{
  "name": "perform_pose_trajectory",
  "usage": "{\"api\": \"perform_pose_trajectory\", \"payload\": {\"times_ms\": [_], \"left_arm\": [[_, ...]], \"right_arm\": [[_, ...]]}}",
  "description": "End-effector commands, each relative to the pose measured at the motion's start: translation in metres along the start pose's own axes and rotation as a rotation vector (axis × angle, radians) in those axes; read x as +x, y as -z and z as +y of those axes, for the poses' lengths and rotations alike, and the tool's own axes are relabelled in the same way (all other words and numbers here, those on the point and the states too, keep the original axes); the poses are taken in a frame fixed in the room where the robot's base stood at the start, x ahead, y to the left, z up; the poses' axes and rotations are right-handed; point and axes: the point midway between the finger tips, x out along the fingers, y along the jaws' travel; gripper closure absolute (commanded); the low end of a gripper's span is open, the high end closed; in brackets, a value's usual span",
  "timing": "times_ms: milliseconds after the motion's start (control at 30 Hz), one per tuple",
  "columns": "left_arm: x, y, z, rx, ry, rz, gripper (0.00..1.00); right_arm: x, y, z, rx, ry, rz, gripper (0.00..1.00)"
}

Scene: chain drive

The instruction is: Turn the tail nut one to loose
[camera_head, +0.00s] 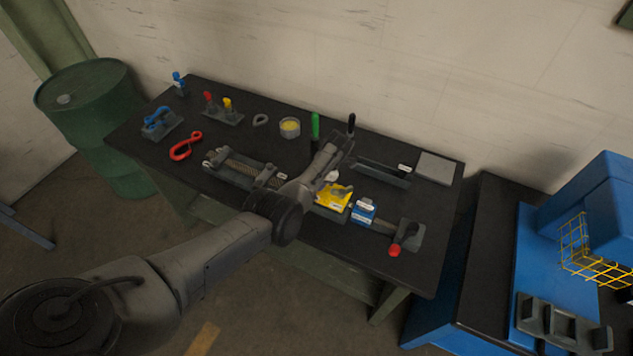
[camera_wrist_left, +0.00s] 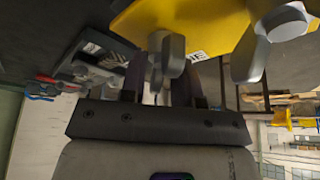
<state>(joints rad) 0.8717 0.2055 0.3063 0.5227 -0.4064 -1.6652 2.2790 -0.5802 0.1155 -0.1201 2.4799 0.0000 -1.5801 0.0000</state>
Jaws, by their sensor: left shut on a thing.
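A yellow labelled plate (camera_head: 326,200) lies at the middle of the black bench, partly covered by my left arm. In the left wrist view the yellow plate (camera_wrist_left: 190,22) is close above, with grey nuts on it. One grey nut (camera_wrist_left: 171,55) sits between the fingers of my left gripper (camera_wrist_left: 162,72), which is shut on it. A second grey winged nut (camera_wrist_left: 272,30) stands at the right, clear of the fingers. The fingertips' exact contact with the nut is partly hidden. My right gripper is in neither view.
Left of the plate is a grey fixture with a chain (camera_head: 238,168). To the right are a blue block (camera_head: 363,211) and a grey clamp with a red knob (camera_head: 396,249). Behind stand green (camera_head: 315,125) and black (camera_head: 351,123) handles.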

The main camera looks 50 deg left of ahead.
Motion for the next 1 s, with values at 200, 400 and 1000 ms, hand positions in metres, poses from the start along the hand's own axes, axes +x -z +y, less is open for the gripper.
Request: {"api": "perform_pose_trajectory", "payload": {"times_ms": [200, 400, 1000], "left_arm": [[0.004, -0.001, -0.001, 0.001, -0.001, -0.002, 0.94], [0.003, -0.001, -0.001, 0.001, -0.001, -0.002, 0.64], [-0.057, -0.001, 0.0, 0.001, -0.004, -0.005, 0.64]], "right_arm": [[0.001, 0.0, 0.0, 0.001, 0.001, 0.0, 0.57], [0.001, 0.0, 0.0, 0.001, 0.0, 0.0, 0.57], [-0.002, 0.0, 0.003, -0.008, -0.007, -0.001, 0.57]]}}
